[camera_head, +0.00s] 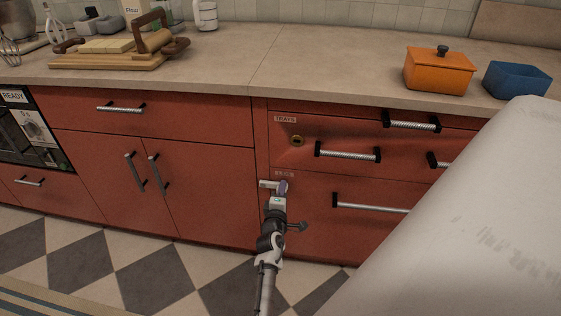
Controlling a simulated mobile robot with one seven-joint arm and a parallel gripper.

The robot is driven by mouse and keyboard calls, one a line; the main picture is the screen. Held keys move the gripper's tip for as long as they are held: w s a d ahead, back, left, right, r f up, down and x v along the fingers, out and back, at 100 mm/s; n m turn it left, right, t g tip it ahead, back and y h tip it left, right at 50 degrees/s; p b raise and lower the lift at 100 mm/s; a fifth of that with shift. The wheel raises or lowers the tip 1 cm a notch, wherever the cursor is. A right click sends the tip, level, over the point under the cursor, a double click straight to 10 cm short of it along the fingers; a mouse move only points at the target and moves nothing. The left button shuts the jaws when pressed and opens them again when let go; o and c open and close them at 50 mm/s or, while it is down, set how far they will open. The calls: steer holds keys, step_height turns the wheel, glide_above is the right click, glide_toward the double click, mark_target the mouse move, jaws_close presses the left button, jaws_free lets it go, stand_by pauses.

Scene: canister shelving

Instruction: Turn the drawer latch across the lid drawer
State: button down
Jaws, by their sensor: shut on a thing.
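My gripper (279,191) reaches up from the bottom of the view to the left edge of the lower right drawer front. It is shut on the drawer latch (265,184), a small pale metal piece with a purple part by the gripper's tip. The gripper hides much of the latch, so I cannot tell its exact angle. The lower drawer (345,233), with a long horizontal handle (370,204), appears to be the lid drawer and looks closed. A small label above the latch is too small to read.
An orange lidded pot (438,73) and a blue container (516,79) stand on the counter (330,65). A large pale surface covers the lower right.

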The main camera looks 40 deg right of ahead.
steer(key=shift+w, duration=0.1)
stand_by(0.3)
steer(key=c, duration=1.3)
jaws_free()
steer(key=shift+a+f, duration=0.1)
